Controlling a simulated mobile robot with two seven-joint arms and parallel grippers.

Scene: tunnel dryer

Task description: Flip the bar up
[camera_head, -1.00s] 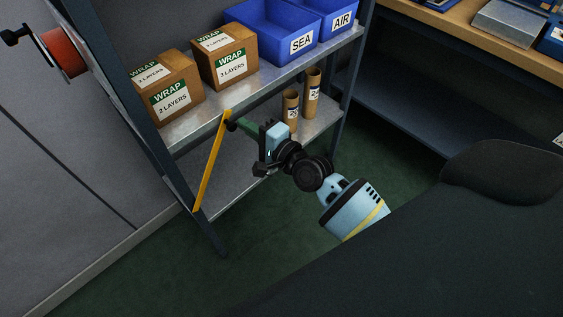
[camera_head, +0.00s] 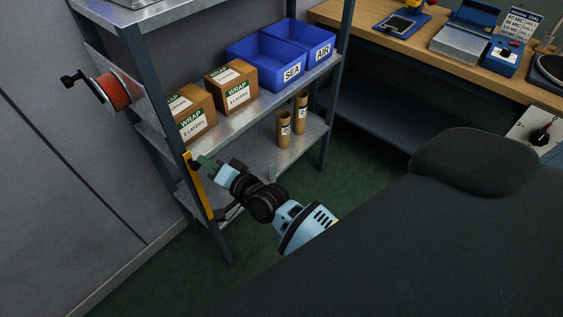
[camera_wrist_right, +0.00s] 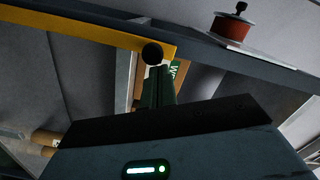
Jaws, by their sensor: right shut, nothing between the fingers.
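The yellow bar (camera_head: 202,190) runs steeply up along the near left post of the shelf rack in the head view. A black knob (camera_head: 195,165) sits near its upper end. In the right wrist view the bar (camera_wrist_right: 80,27) crosses the top left, with the knob (camera_wrist_right: 152,53) near its end. My right gripper (camera_head: 205,162) is shut and empty, its green fingers at the knob; they also show just below the knob in the wrist view (camera_wrist_right: 158,85). Whether they touch it I cannot tell. My left gripper is not in view.
The shelf rack (camera_head: 155,150) carries wrap boxes (camera_head: 231,88) and blue SEA and AIR bins (camera_head: 265,60). Cardboard tubes (camera_head: 284,128) stand on its lower shelf. An orange reel (camera_head: 112,91) sits at the left. A workbench (camera_head: 440,60) stands at the back right.

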